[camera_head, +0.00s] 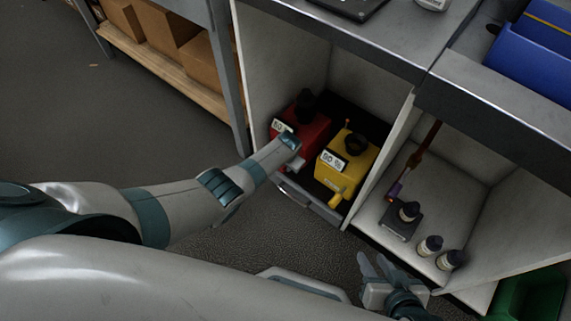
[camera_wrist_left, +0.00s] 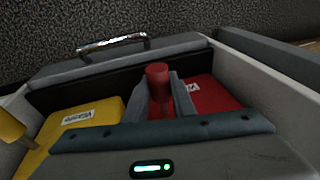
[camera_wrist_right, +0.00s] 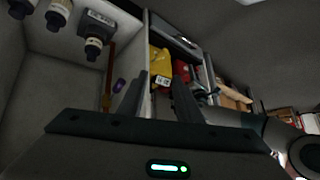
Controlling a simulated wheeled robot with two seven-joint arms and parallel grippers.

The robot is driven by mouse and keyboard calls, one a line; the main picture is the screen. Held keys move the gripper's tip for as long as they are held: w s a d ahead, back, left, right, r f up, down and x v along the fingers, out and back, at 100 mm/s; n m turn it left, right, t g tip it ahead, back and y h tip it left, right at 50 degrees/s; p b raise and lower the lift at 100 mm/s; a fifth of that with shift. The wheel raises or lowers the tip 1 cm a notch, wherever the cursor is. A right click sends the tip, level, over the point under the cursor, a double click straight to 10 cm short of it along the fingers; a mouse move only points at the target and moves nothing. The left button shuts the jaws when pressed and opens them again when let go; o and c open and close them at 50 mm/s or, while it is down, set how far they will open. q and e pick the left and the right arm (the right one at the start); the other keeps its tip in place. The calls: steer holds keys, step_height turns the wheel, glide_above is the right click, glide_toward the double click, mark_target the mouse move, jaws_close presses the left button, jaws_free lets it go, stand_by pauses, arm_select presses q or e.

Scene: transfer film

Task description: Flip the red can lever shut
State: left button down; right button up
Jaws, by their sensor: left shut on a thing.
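The red can (camera_head: 309,124) stands in the left compartment of the open cabinet and also shows in the left wrist view (camera_wrist_left: 215,97). Its red lever (camera_wrist_left: 157,82) stands between the fingers of my left gripper (camera_wrist_left: 160,95), which is shut on it. In the head view the left hand covers the lever and the near part of the can. The right gripper (camera_head: 378,272) is open and empty in front of the right compartment, with its fingers apart in the right wrist view (camera_wrist_right: 155,97).
A yellow can (camera_head: 358,160) with a yellow lever (camera_head: 337,197) stands right of the red can. The drawer front with a metal handle (camera_wrist_left: 112,42) lies before them. Small dark bottles (camera_head: 430,245) stand in the right compartment. A green bin (camera_head: 530,298) is at lower right.

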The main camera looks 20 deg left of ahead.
arm_select(q)
steer(key=c, duration=1.8)
jaws_free()
steer(key=shift+o, duration=0.2)
